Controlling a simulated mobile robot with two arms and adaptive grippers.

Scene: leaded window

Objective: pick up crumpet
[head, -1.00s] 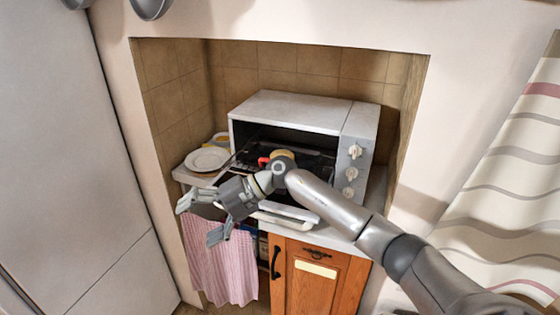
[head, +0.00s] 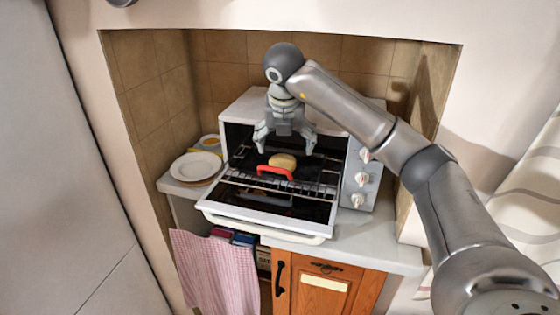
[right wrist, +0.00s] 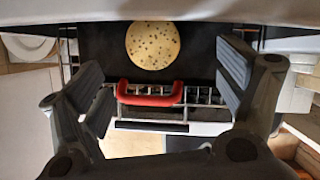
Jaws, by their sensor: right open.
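The crumpet (head: 283,161) is round and golden. It lies on a dark pan or tray (head: 307,167) with a red handle (head: 275,171), on the rack of the open toaster oven. In the right wrist view the crumpet (right wrist: 153,45) shows its pitted top, near the top edge between my fingers. My right gripper (head: 284,147) is open and points down at the oven's mouth, with its fingers to either side of the crumpet in the picture. It looks empty, and I see no contact with the crumpet. My left gripper is not in view.
The toaster oven's door (head: 268,211) is folded down over the counter. The oven's top front edge (head: 325,126) is close to my right gripper. A white plate (head: 195,166) sits on the counter to the left. A striped cloth (head: 216,272) hangs below.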

